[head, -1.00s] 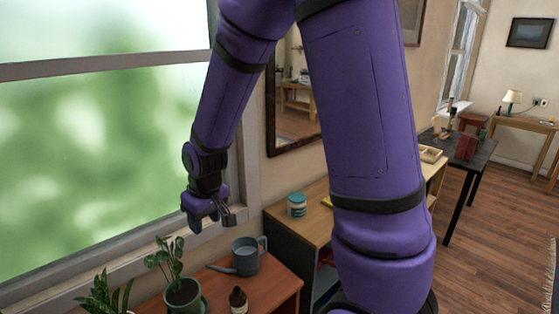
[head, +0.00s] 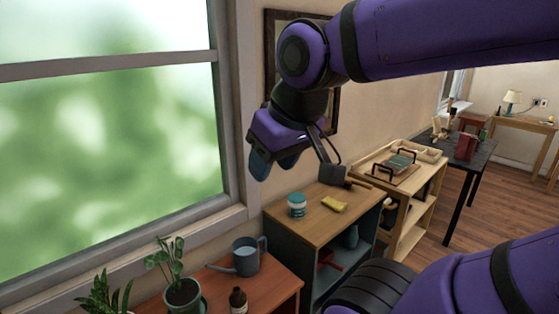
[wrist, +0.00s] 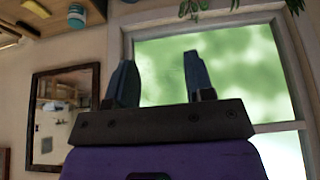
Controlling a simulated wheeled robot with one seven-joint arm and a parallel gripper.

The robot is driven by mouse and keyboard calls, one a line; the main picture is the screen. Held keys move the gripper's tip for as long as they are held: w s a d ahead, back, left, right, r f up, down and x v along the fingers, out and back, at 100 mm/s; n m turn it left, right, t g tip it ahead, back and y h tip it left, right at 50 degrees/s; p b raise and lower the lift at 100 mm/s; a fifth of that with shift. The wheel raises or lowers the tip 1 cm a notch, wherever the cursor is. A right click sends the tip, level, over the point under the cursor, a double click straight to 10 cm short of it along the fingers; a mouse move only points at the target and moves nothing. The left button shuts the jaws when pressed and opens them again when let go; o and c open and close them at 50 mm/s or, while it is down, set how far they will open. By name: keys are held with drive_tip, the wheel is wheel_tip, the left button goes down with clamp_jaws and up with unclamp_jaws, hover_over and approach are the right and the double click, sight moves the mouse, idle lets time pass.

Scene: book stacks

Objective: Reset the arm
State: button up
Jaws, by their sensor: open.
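My purple arm reaches in from the right in the head view, folded at the elbow. My gripper (head: 275,165) hangs in the air in front of the wall between the window and the mirror, above the small cabinet and the plant table. In the wrist view, my gripper (wrist: 158,80) has its two blue fingers spread apart with nothing between them. It touches nothing that I can see.
The window (head: 110,120) is at the left. Below stand a plant table (head: 265,285) with potted plants and a grey watering can (head: 246,257), and a cabinet (head: 312,228) with a jar (head: 297,206) and yellow cloth (head: 334,204). The mirror (wrist: 62,118) hangs close behind.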

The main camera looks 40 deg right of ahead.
drive_tip(key=shift+s+d+r, duration=0.1)
drive_tip(key=shift+s+r, duration=0.05)
drive_tip(key=shift+s, duration=0.55)
